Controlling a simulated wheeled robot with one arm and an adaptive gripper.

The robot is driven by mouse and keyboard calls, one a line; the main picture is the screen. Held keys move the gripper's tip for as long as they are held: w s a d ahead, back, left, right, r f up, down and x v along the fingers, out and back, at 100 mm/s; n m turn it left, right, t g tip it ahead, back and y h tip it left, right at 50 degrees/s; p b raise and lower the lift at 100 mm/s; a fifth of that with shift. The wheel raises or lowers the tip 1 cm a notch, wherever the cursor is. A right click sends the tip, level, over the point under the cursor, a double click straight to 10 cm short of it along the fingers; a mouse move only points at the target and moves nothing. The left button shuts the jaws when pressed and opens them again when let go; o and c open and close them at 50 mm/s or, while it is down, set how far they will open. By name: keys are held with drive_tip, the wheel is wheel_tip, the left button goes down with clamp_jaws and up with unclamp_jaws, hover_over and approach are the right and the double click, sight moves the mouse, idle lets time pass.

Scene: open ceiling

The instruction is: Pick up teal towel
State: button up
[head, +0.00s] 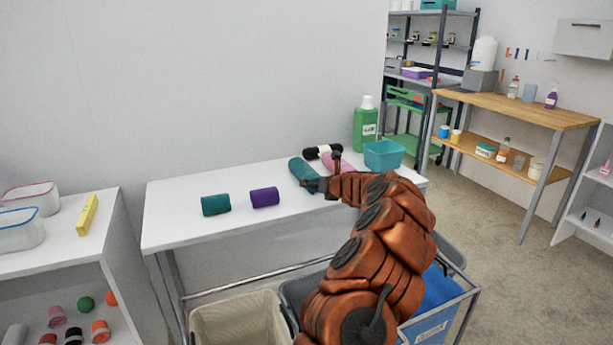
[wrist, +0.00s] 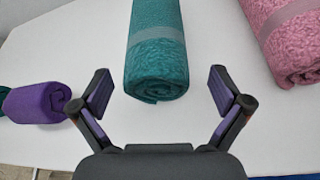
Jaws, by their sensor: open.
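A rolled teal towel with a paler band (wrist: 158,75) lies on the white table, straight ahead of my open gripper (wrist: 160,92) in the wrist view. Its near rolled end reaches between the two fingertips, with a space on each side. In the head view this teal towel (head: 303,173) lies at the middle of the table, beside my gripper (head: 322,185). A second, darker green-teal rolled towel (head: 216,204) lies further left on the same table. Nothing is held in my gripper.
A purple rolled towel (head: 265,197) lies left of the gripper. A pink rolled towel (wrist: 288,38) lies close on the right. The front left of the white table (head: 178,226) is clear.

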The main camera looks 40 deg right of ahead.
drive_tip(key=shift+x, duration=0.8)
drive_tip(key=shift+w+f, duration=0.1)
drive_tip(key=shift+w, duration=0.05)
drive_tip(key=shift+c, duration=0.2)
drive_tip(key=c, duration=1.2)
